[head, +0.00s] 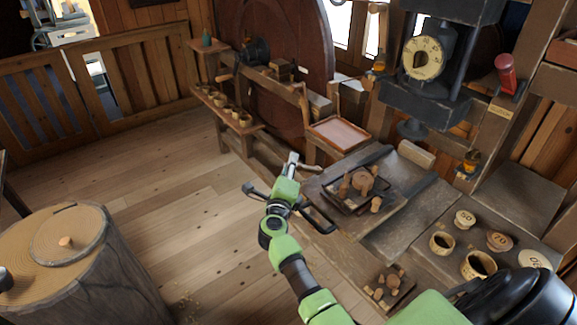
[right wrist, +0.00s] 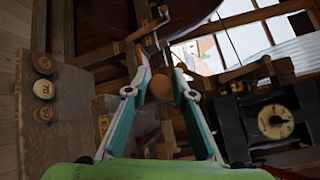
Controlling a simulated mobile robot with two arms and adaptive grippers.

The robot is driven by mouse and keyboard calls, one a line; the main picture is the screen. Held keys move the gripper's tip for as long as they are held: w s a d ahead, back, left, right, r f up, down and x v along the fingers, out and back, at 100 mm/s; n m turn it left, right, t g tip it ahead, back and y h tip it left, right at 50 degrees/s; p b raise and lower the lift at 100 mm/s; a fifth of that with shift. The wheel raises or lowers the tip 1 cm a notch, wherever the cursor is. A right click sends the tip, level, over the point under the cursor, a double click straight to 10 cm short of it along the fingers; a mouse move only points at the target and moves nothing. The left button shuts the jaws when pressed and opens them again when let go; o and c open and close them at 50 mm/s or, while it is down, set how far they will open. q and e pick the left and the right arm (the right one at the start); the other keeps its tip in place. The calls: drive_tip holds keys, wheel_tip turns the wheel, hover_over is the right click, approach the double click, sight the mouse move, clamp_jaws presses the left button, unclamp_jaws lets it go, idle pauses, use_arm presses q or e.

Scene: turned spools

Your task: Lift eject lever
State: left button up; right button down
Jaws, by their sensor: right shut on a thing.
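My right gripper (head: 292,164) reaches to the front edge of the workbench, its pale fingertips pointing away from me. In the right wrist view its two teal fingers (right wrist: 161,68) stand some way apart and close on a thing I take to be the eject lever. How the fingers touch the lever is too small and dark to make out, and the head view does not show the lever clearly. My left gripper is not in view.
A dark tray (head: 352,207) with turned wooden pieces lies right of the gripper. A press with a round dial (head: 423,58) stands at the back right. Cups and numbered discs (head: 500,242) lie at lower right. A round stump (head: 75,275) stands at left.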

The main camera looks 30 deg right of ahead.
drive_tip(key=shift+d+r, duration=0.15)
drive_tip(key=shift+r, duration=0.3)
drive_tip(key=c, duration=1.8)
unclamp_jaws()
drive_tip(key=shift+f, duration=0.15)
drive_tip(key=shift+s+a+f, duration=0.2)
drive_tip(key=shift+s+a, duration=0.15)
drive_tip(key=v, duration=0.6)
drive_tip(key=shift+s+a+r, duration=0.15)
drive_tip(key=shift+s, duration=0.15)
